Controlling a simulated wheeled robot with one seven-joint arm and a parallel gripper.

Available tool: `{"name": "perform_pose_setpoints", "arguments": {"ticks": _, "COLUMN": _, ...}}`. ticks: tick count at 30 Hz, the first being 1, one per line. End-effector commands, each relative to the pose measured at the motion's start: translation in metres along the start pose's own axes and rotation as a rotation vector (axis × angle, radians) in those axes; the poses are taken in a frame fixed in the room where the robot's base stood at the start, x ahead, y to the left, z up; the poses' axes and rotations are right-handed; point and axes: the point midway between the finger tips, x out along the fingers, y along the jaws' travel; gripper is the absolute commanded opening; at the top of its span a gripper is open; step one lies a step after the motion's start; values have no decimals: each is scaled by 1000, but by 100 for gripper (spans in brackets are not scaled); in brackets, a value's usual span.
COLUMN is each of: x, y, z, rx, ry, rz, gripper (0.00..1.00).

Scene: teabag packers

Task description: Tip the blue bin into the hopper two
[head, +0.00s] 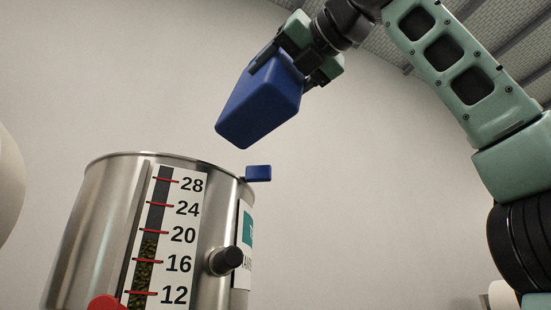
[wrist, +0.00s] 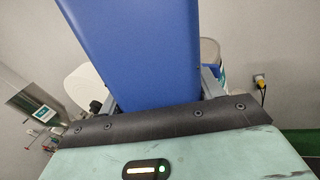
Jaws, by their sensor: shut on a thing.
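The blue bin (head: 262,103) hangs in the air, tilted, its lower end pointing down and left above the right part of the steel hopper (head: 100,225). My gripper (head: 296,52) is shut on the upper end of the bin. In the wrist view the bin (wrist: 135,50) fills the upper middle, in front of my gripper (wrist: 155,115). The bin's opening and contents are hidden. The hopper's sight gauge (head: 148,265) shows dark grains up to just below the 20 mark. The side label is cut off, so I cannot read whether this is hopper two.
A small blue tab (head: 258,173) stands at the hopper's right rim, and a black knob (head: 225,260) juts from its side. A red part (head: 107,302) is at the bottom. Another steel cylinder (wrist: 28,98) stands left in the wrist view. The air right of the hopper is clear.

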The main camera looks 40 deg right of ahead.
Motion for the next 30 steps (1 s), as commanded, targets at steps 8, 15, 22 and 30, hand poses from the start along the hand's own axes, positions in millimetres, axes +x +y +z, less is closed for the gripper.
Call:
{"name": "perform_pose_setpoints", "arguments": {"ticks": 8, "x": 16, "y": 23, "z": -9, "rx": 216, "ry": -1, "rz": 2, "gripper": 24}}
{"name": "perform_pose_setpoints", "arguments": {"ticks": 15, "x": 31, "y": 44, "z": -19, "rx": 438, "ry": -1, "rz": 3, "gripper": 24}}
{"name": "perform_pose_setpoints", "arguments": {"ticks": 22, "x": 54, "y": 58, "z": -23, "rx": 486, "ry": -1, "rz": 2, "gripper": 24}}
{"name": "perform_pose_setpoints", "arguments": {"ticks": 30, "x": 85, "y": 73, "z": -26, "rx": 485, "ry": -1, "rz": 2, "gripper": 24}}
